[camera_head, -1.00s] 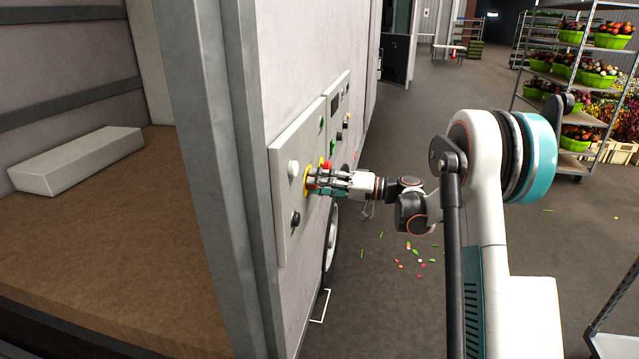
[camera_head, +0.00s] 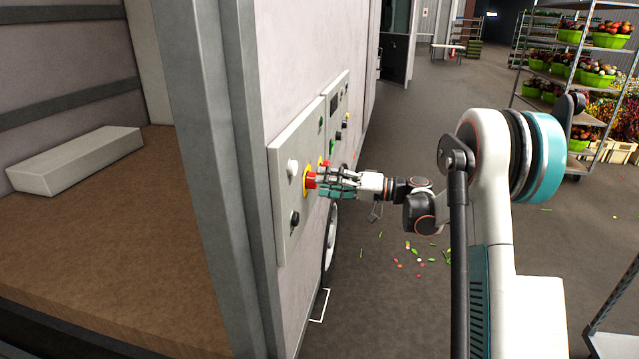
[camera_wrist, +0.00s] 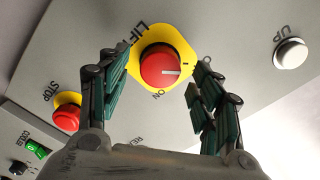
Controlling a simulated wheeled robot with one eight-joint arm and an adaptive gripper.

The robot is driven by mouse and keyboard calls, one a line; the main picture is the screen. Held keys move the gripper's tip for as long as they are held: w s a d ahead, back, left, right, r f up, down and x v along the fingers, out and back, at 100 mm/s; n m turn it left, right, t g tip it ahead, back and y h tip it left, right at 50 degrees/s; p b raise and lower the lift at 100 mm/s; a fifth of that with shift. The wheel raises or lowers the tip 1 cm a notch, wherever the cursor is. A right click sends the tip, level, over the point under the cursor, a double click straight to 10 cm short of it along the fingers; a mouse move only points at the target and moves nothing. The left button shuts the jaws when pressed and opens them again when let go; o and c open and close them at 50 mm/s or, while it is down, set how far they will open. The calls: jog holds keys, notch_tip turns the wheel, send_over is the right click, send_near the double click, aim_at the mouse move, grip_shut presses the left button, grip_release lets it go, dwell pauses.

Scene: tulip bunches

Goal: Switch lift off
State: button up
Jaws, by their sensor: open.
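The lift switch (camera_wrist: 162,66) is a round red knob with a white pointer line on a yellow plate (camera_wrist: 180,35), marked "LIFT" and "ON". In the wrist view it sits between and ahead of my gripper's fingers (camera_wrist: 158,95), which are open on both sides of it. In the head view the red knob (camera_head: 310,180) stands out from the grey panel (camera_head: 283,235), and my gripper (camera_head: 326,183) is just to its right. I cannot tell whether a finger touches the knob. The pointer line points to the right in the wrist view.
The wrist view shows a red STOP button (camera_wrist: 66,117), a white UP button (camera_wrist: 290,53) and a green switch (camera_wrist: 37,149). In the head view a black knob (camera_head: 294,219) sits below the lift switch.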

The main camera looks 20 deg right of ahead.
jog(key=v, duration=0.9)
jog(key=shift+s+d, duration=0.15)
jog(key=shift+d, duration=0.1)
jog(key=shift+a, duration=0.15)
